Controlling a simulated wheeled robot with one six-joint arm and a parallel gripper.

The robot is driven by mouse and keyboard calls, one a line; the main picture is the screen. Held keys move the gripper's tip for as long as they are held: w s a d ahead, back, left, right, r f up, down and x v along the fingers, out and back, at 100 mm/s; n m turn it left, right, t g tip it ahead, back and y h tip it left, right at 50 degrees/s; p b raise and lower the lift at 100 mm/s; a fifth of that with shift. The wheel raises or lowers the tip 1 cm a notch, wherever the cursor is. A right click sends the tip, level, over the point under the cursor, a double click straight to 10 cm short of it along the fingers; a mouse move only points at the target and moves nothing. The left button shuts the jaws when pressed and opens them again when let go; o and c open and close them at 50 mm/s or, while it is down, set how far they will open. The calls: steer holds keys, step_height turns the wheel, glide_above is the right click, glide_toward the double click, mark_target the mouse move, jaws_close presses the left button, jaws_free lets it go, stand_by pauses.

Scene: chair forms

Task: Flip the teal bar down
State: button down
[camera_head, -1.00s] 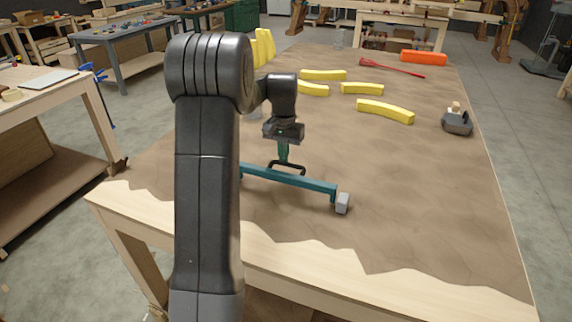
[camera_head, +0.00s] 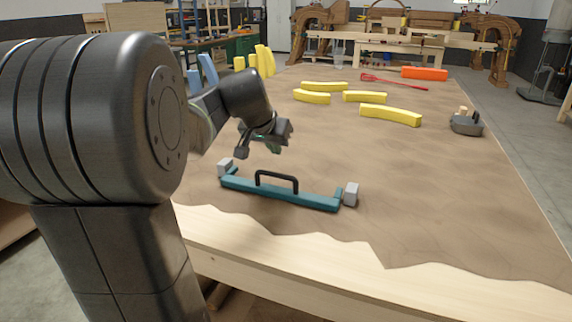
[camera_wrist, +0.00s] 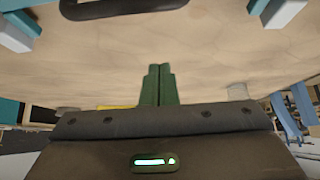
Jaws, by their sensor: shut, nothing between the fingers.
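The teal bar (camera_head: 300,197) lies low across the near part of the table, in front of two grey end blocks (camera_head: 350,194), (camera_head: 224,165). Its black handle (camera_head: 277,177) stands up from the middle. My gripper (camera_head: 274,148) is above and behind the bar, apart from it, with its green fingers pointing down. In the wrist view my gripper's fingers (camera_wrist: 159,70) are shut together with nothing between them. The black handle also shows at the top of the wrist view (camera_wrist: 110,10), away from the fingertips.
Yellow curved pieces (camera_head: 390,115) lie farther back on the table (camera_head: 420,190). The table right of the bar is clear.

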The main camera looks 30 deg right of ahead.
mark_target(265, 190)
steer(key=shift+s+a+f+t+h+b, duration=0.4)
steer(key=shift+s+a+t+h+b, duration=0.3)
steer(key=shift+b, duration=1.9)
steer(key=shift+s+a+f+t+h+b, duration=0.5)
steer(key=shift+h+b, duration=0.4)
steer(key=shift+b, duration=1.65)
steer(key=shift+w+a+r+b, duration=0.1)
steer(key=shift+a+r+b, duration=0.1)
steer(key=shift+b, duration=0.3)
steer(key=a+b, duration=0.1)
steer(key=s+f+b, duration=0.1)
steer(key=b, duration=0.1)
steer(key=shift+s+a, duration=0.2)
steer(key=shift+a, duration=0.15)
steer(key=shift+s+f+b, duration=0.1)
steer(key=shift+f+b, duration=0.15)
steer(key=shift+b, duration=0.15)
